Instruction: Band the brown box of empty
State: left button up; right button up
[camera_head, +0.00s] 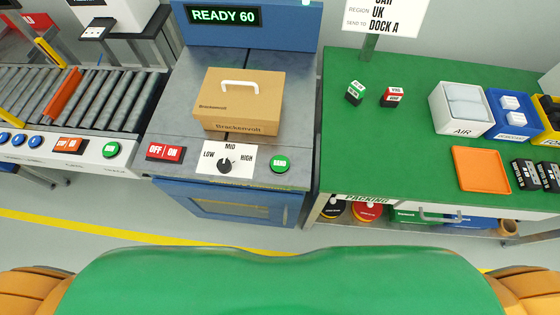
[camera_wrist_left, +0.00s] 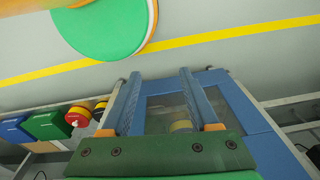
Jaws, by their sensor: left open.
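The brown box (camera_head: 238,103), with a white handle on top and dark lettering, sits closed on the grey top of the blue machine (camera_head: 190,145). Its inside is hidden. The machine's display (camera_head: 224,15) reads "READY 60". Along its front edge are a red OFF/ON switch (camera_head: 166,152), a black dial (camera_head: 225,165) marked LOW, MID, HIGH, and a green button (camera_head: 280,164). My left gripper (camera_wrist_left: 159,73) shows in the left wrist view, open and empty, with the machine's blue front behind its fingers. Neither gripper shows in the head view.
A roller conveyor (camera_head: 90,98) with an orange bar stands left. A green packing table (camera_head: 410,135) stands right, bearing an orange tray (camera_head: 480,169), a white AIR bin (camera_head: 461,119), a blue bin (camera_head: 509,125) and two small blocks. A sign hangs above. Clear floor with a yellow line lies in front.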

pick_arm(q)
grip_shut()
dwell(1.6)
